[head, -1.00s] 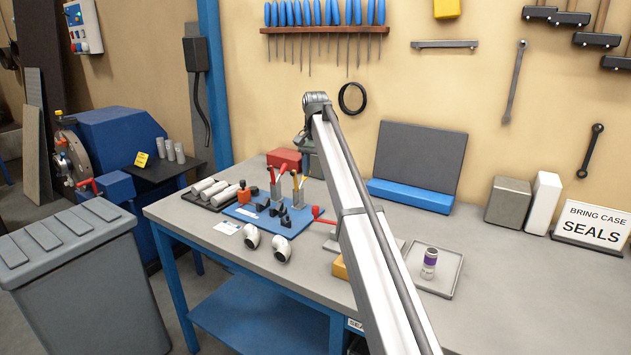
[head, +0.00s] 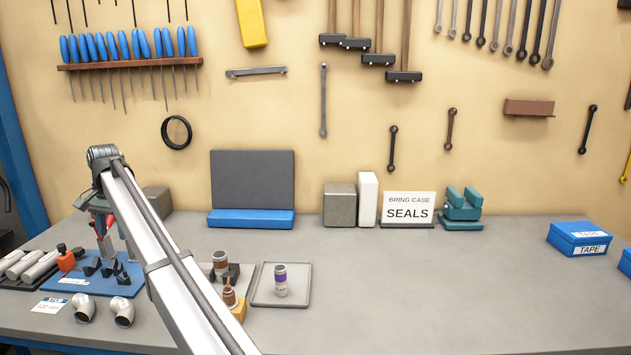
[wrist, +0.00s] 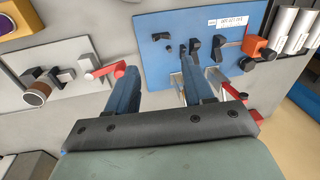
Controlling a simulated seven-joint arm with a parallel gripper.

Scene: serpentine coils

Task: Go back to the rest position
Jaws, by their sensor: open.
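My gripper (wrist: 160,85) is open, its two dark fingers apart with nothing seen between them. In the wrist view it points down over the bench, between the blue board (wrist: 155,60) and a grey plate (wrist: 100,45). The blue board (head: 75,283) also shows at the left of the head view, with small black parts and an orange part (head: 66,260) on it. In the head view my arm rises from the bottom and ends above the left part of the bench; the fingertips are not clear there.
A grey tray (head: 262,301) holds a purple-banded vial (head: 281,280). A SEALS sign (head: 408,206) and blue TAPE box (head: 582,238) stand farther right. The right front bench is clear.

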